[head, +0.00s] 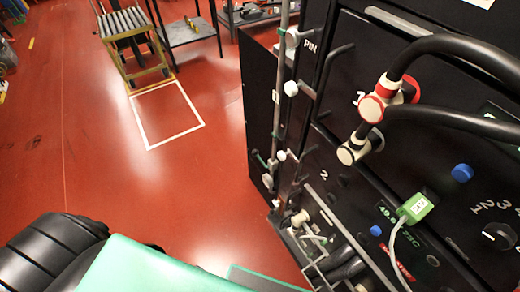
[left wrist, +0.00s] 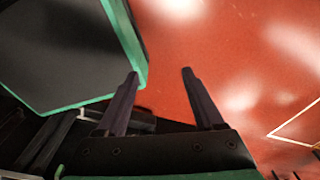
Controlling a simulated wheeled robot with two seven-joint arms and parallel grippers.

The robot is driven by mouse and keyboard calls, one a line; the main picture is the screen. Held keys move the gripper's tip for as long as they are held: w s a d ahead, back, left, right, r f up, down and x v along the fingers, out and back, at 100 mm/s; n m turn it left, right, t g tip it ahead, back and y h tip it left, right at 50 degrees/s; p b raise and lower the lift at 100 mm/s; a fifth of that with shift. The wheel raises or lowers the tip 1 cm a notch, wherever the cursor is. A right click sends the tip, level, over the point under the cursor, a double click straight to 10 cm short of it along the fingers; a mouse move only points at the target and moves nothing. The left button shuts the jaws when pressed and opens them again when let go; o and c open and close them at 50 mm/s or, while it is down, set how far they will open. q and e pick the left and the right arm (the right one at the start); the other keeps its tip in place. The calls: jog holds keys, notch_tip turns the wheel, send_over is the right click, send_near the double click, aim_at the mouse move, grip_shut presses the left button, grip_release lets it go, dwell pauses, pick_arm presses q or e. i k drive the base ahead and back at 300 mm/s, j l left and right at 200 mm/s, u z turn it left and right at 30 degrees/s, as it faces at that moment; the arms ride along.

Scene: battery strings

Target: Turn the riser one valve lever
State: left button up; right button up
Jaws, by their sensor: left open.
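A thin vertical pipe (head: 281,95) runs along the left front edge of the black cabinet in the head view. It carries small fittings, with a white knob (head: 291,88) midway and another white knob (head: 282,156) lower down. A small dark green-tipped fitting (head: 262,160) sits beside the pipe low down. I cannot tell which part is the riser one valve lever. My left gripper (left wrist: 159,75) shows in the left wrist view, its two dark fingers apart and empty above the red floor. It is not seen in the head view. My right gripper is in neither view.
The black cabinet (head: 345,60) fills the right side, with thick black cables and a red-and-white connector (head: 373,107) projecting from it. A roller cart (head: 135,45) stands at the back. The red floor left of the cabinet is open.

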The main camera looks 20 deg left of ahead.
aim_at(255, 153)
jog(key=i+j+z, duration=0.1)
jog(key=z, duration=0.4)
jog(key=j+z, duration=0.3)
jog(key=z, duration=0.15)
jog(key=j+z, duration=0.2)
jog(key=z, duration=0.3)
jog(key=j+z, duration=0.25)
jog(key=z, duration=0.25)
jog(key=j+z, duration=0.25)
jog(key=z, duration=0.25)
